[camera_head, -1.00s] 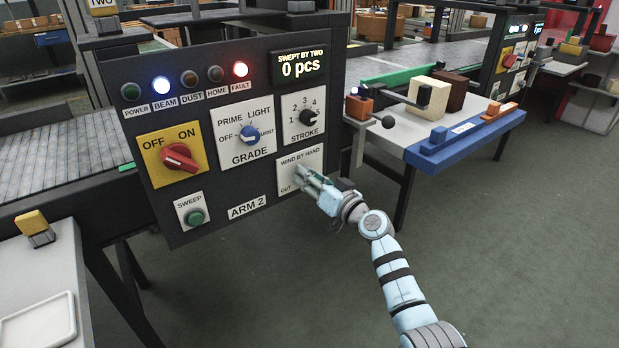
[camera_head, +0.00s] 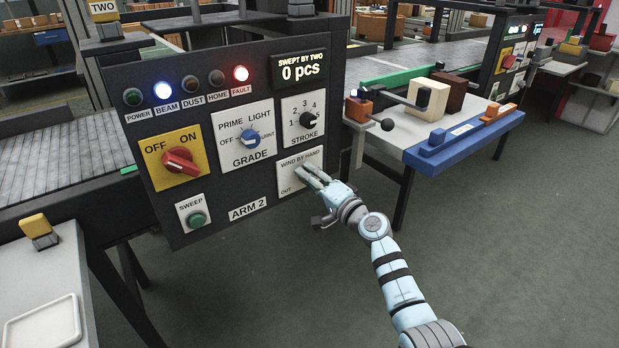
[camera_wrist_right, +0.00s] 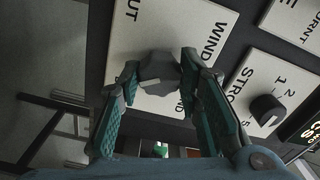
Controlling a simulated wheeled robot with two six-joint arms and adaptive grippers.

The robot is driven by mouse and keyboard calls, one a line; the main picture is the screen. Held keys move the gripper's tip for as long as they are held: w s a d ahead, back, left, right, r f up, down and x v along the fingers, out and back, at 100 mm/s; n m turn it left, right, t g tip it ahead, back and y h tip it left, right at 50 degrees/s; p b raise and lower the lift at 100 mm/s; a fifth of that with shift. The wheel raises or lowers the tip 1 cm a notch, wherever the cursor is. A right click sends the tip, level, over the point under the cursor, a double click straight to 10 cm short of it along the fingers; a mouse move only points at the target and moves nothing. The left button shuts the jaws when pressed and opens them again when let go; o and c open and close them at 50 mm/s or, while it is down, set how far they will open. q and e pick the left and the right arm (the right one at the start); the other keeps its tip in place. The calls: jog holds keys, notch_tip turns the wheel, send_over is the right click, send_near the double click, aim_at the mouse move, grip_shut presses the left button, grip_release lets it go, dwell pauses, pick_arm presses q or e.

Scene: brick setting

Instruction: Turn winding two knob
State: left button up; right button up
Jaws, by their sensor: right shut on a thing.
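The winding knob (camera_wrist_right: 158,70) is a small grey knob with a pale mark. It sits on the white plate (camera_head: 290,184) marked "WIND BY HAND" and "OUT", at the lower right of the dark ARM 2 panel. My right gripper (camera_head: 303,172) reaches up to this plate, and its fingers mostly cover the knob in the head view. In the right wrist view the gripper's two fingers (camera_wrist_right: 159,78) are closed on opposite sides of the knob. My left gripper is not in view.
The panel also carries a black stroke knob (camera_head: 307,119), a blue grade knob (camera_head: 250,139), a red on/off switch (camera_head: 180,161) and a green sweep button (camera_head: 197,219). The fault lamp (camera_head: 241,73) glows red. A side table (camera_head: 405,135) with blocks stands right of the panel.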

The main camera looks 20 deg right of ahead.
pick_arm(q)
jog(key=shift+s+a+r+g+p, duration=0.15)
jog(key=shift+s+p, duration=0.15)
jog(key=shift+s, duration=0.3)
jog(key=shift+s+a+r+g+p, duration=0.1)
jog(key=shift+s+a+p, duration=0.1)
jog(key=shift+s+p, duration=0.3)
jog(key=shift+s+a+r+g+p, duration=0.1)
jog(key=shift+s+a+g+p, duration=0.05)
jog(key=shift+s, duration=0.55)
pick_arm(e)
jog(key=shift+f+m, duration=0.15)
jog(key=shift+m, duration=4.05)
jog(key=o, duration=1.1)
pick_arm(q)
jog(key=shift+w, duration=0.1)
pick_arm(e)
jog(key=shift+o, duration=0.2)
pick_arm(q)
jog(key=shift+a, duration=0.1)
